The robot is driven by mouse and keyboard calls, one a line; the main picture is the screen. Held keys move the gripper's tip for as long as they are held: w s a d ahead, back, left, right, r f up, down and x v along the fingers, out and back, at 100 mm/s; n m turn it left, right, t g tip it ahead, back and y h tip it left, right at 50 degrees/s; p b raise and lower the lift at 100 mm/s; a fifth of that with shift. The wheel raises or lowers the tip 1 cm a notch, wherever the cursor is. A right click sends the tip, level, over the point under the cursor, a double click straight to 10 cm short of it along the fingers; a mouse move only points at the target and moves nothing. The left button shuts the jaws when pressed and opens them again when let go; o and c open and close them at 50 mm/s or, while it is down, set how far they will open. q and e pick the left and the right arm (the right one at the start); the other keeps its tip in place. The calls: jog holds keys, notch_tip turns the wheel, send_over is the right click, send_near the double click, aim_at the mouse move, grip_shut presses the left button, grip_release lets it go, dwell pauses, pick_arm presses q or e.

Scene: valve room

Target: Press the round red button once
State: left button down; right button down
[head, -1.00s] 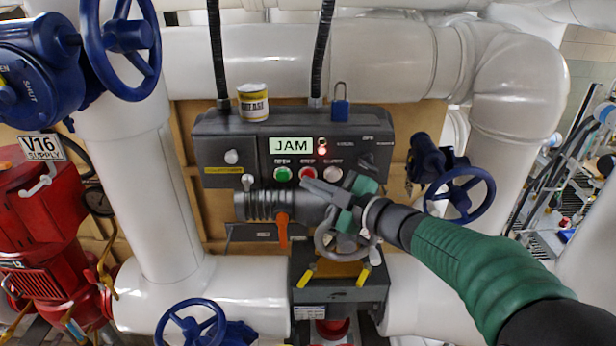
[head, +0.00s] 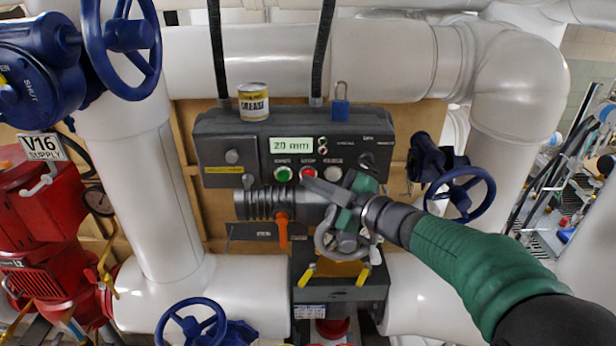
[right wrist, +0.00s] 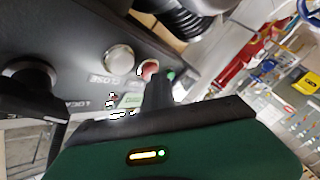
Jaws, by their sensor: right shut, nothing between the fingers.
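The round red button (head: 308,173) is in the middle of a row on the dark control box (head: 230,130), under the word STOP. A green button (head: 283,174) is to its left and a pale button (head: 333,174) to its right. My right gripper (head: 308,183) is shut and empty, with its tip just below the red button, partly covering its lower edge. In the right wrist view the red button (right wrist: 149,67) shows right beside the fingertips (right wrist: 160,76). I cannot tell whether they touch. The display (head: 291,145) reads "20 mm". My left gripper is not in view.
A grease can (head: 253,101) and a blue padlock (head: 340,108) are at the box's top edge. A ribbed dark cylinder with an orange lever (head: 282,229) lies below the buttons. White pipes and blue handwheels (head: 463,194) surround the box.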

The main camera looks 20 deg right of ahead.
jog(key=shift+s+a, duration=0.15)
jog(key=shift+s, duration=0.55)
jog(key=shift+s, duration=0.1)
jog(key=s, duration=0.1)
jog(key=s+a, duration=0.1)
jog(key=s, duration=0.1)
jog(key=s+b, duration=0.1)
jog(key=shift+s+a, duration=0.25)
jog(key=shift+s, duration=0.1)
jog(key=shift+w, duration=0.15)
